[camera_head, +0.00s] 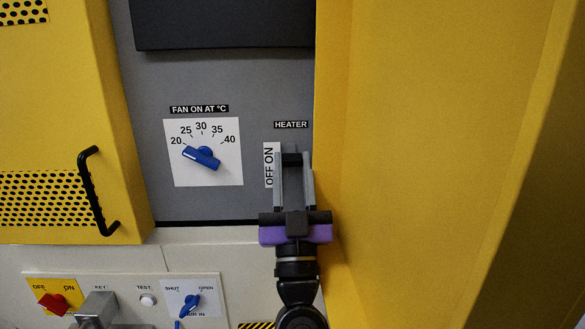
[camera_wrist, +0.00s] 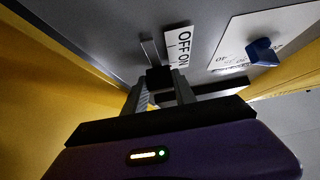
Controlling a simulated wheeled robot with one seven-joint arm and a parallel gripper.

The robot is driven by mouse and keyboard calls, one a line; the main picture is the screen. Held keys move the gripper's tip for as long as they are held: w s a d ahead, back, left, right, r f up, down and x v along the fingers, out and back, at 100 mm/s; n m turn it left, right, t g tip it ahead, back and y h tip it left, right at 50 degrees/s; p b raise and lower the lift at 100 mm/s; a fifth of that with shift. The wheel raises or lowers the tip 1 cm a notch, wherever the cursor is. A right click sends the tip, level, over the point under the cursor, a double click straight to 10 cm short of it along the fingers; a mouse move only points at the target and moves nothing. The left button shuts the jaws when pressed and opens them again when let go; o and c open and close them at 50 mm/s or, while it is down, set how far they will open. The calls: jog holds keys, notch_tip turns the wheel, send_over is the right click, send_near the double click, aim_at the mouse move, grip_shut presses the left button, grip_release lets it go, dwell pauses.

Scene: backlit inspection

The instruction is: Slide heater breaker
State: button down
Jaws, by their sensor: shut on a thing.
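The heater breaker (camera_head: 291,160) is a small dark sliding handle on the grey panel, below the HEATER label (camera_head: 291,125). A white strip (camera_head: 268,165) left of it reads ON above OFF. My gripper (camera_head: 293,157) reaches up from below, with its two grey fingers shut on the handle from both sides. In the wrist view the dark handle (camera_wrist: 159,77) sits between the fingertips, near the ON word of the strip (camera_wrist: 180,47). A pale slot (camera_wrist: 150,50) runs bare from the handle alongside OFF. The fingers partly hide the handle.
A yellow door (camera_head: 430,160) stands close right of my gripper. A blue fan dial (camera_head: 202,157) is left on the panel. A yellow door with a black handle (camera_head: 98,190) is at far left. A lower panel carries a red switch (camera_head: 50,304) and a blue valve (camera_head: 189,306).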

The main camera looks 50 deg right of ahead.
jog(key=shift+f+b, duration=1.1)
jog(key=shift+f, duration=1.15)
jog(key=c, duration=1)
grip_release()
jog(key=b+v, duration=0.1)
jog(key=v, duration=0.6)
jog(key=shift+s+a+f+b, duration=0.2)
jog(key=shift+s+f+b, duration=0.1)
jog(key=shift+b, duration=0.1)
jog(key=shift+w, duration=0.1)
